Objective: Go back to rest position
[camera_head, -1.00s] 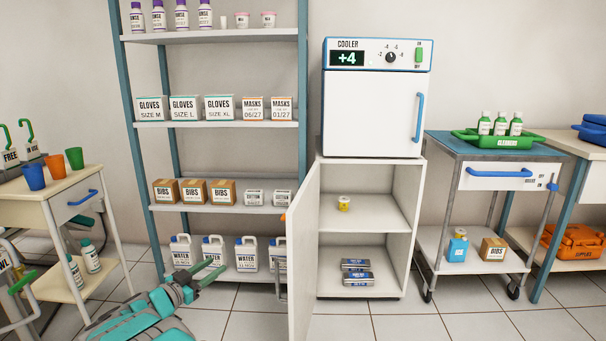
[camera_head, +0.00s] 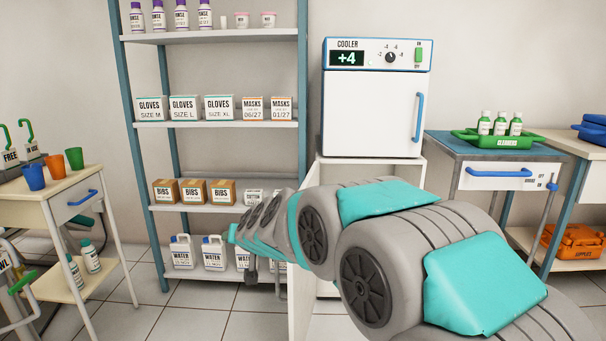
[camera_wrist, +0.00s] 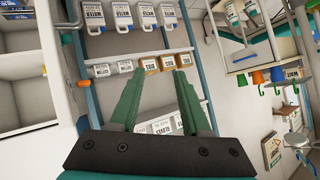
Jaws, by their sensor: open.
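My gripper (camera_wrist: 155,95) shows in the wrist view with its two green fingers spread apart and nothing between them. Beyond the fingers is the shelf rack with bibs boxes (camera_wrist: 158,64), which appear upside down and apart from the fingers. In the head view my grey and teal arm fills the lower right and middle. It points left toward the rack, and the gripper's fingers are hidden there behind my arm.
The cooler (camera_head: 372,112) stands on a white cabinet (camera_head: 322,170), whose inside my arm mostly hides. The shelf rack (camera_head: 220,125) holds boxes and water jugs. A cart (camera_head: 60,185) with cups is at left, and a trolley (camera_head: 470,152) with a green tray is at right. Floor shows at lower left.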

